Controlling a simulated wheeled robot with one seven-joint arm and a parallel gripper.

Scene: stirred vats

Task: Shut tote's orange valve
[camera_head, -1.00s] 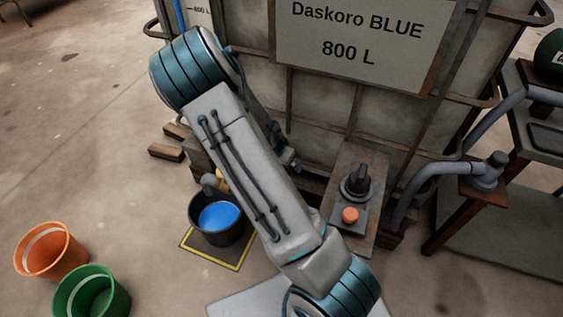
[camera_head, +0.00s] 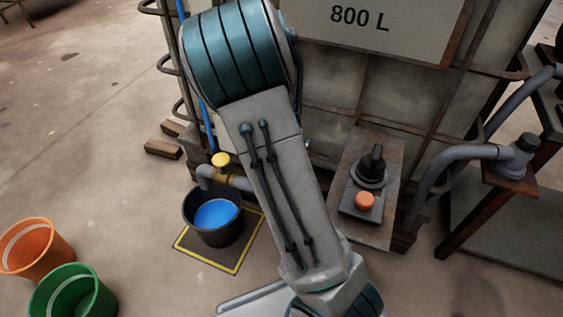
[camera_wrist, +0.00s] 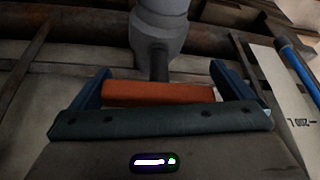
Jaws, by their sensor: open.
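The tote's orange valve handle (camera_wrist: 158,93) is a flat orange bar in the wrist view. It lies crosswise below a grey pipe fitting (camera_wrist: 158,35), joined to it by a dark stem. My gripper (camera_wrist: 161,69) is open, with one blue finger at each end of the bar. I cannot tell whether the fingers touch it. In the head view my arm hides the gripper and the orange handle. The tote (camera_head: 395,95) stands behind my arm, with an 800 L sign on it.
A yellow-handled valve (camera_head: 221,160) sits above a black bucket (camera_head: 223,238) of blue liquid. A control box (camera_head: 369,227) has a black knob and orange button. Orange (camera_head: 38,250) and green (camera_head: 72,297) buckets stand at lower left. A blue tube (camera_wrist: 296,62) runs at right.

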